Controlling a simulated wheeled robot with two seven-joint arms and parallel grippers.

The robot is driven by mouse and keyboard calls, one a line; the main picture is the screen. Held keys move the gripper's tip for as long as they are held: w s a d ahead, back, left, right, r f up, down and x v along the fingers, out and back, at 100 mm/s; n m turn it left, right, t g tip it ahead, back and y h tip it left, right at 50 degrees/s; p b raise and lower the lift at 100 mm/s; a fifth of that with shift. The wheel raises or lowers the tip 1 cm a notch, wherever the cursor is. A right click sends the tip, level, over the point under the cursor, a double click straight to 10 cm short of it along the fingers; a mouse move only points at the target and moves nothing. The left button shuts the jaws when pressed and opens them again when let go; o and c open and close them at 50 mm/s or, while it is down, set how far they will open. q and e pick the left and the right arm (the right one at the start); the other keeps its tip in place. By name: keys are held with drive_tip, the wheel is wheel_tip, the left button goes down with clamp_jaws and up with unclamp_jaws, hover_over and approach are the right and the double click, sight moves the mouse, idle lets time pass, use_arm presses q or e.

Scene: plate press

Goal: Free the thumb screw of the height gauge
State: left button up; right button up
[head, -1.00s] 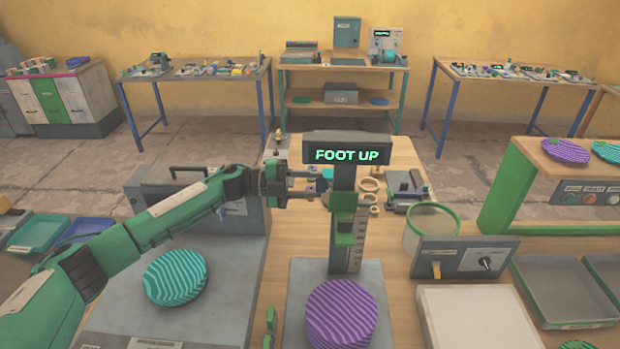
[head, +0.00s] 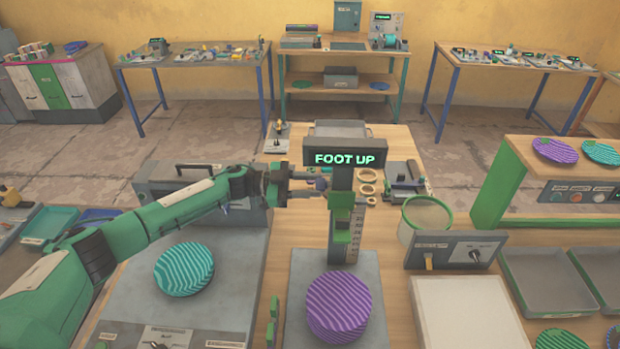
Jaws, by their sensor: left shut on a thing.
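The height gauge (head: 343,225) stands upright on the bench, with a dark column, a scale and a display on top reading "FOOT UP". A green slider (head: 341,200) sits on its column. A purple striped plate (head: 337,305) lies on the grey base (head: 371,290) in front of the column. My left gripper (head: 318,185) comes in from the left at the upper column, below the display. Its fingers are shut on a small dark knob, apparently the thumb screw (head: 322,184), at the column's left side; the fingers partly hide it. My right gripper is not in view.
A teal striped plate (head: 184,268) lies on a grey press base at left. A sieve with a green rim (head: 427,213), a switch box (head: 456,250), a white board (head: 466,312) and grey trays (head: 545,282) stand at right. Rings (head: 367,189) lie behind the gauge.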

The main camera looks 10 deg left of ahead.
use_arm(q)
drive_tip(key=shift+n+p, duration=0.9)
drive_tip(key=shift+n, duration=0.8)
drive_tip(key=shift+f, duration=0.1)
drive_tip(key=shift+s, duration=0.1)
drive_tip(key=o, duration=1)
drive_tip(key=shift+a+f+b, duration=0.1)
drive_tip(key=shift+a+b, duration=0.2)
drive_tip(key=shift+a, duration=0.25)
drive_tip(key=shift+s+a+b, duration=0.45)
drive_tip(key=shift+a+b, duration=0.55)
drive_tip(key=shift+a, duration=1.1)
drive_tip(key=shift+s+a+b, duration=0.4)
drive_tip(key=shift+a+b, duration=0.65)
drive_tip(key=shift+a, duration=1)
drive_tip(key=shift+s+a+b, duration=0.45)
drive_tip(key=shift+a+b, duration=0.55)
drive_tip(key=shift+a, duration=1.1)
